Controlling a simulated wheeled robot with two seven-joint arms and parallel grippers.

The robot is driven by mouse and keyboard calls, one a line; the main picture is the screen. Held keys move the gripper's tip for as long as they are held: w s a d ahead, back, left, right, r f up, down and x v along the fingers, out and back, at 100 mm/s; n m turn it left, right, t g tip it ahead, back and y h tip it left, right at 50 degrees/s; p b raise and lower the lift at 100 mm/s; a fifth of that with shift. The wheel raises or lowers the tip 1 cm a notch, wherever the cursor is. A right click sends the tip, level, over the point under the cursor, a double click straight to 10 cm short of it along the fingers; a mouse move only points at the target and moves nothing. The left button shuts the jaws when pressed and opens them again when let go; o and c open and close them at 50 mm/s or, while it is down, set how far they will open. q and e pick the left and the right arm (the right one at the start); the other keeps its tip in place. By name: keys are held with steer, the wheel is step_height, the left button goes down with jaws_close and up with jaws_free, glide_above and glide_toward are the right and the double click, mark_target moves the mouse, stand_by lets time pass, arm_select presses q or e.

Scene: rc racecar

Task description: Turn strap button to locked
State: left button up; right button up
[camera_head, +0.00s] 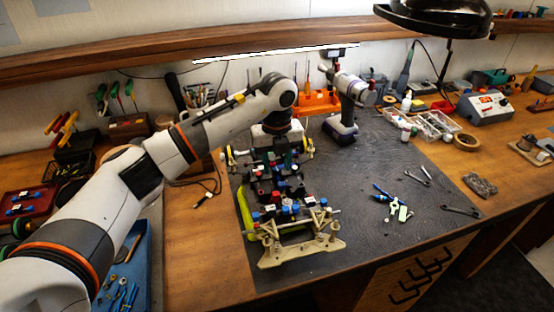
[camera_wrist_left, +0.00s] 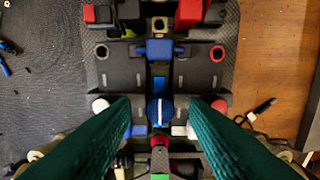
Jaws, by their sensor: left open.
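The racecar chassis (camera_head: 300,240) sits on the dark mat, with a cream bumper at its near end and red, blue and black parts on top. In the left wrist view, a round blue button (camera_wrist_left: 160,112) with a white line across it sits on the chassis (camera_wrist_left: 125,68) centre line. The line runs roughly up and down in the picture. My left gripper (camera_head: 279,158) is over the middle of the chassis, pointing down. In the wrist view its green fingers (camera_wrist_left: 160,108) are open on either side of the button, with gaps. My right gripper is not in view.
A cordless drill (camera_head: 342,128) stands behind the chassis. Pliers and small tools (camera_head: 395,205) lie on the mat (camera_head: 370,250) to the right. A blue tray (camera_head: 143,245) is at the left, partly behind my arm. A lamp (camera_head: 435,15) hangs above. The mat's right part has free room.

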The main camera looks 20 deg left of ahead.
arm_select(q)
steer(key=shift+f, duration=0.25)
jaws_close()
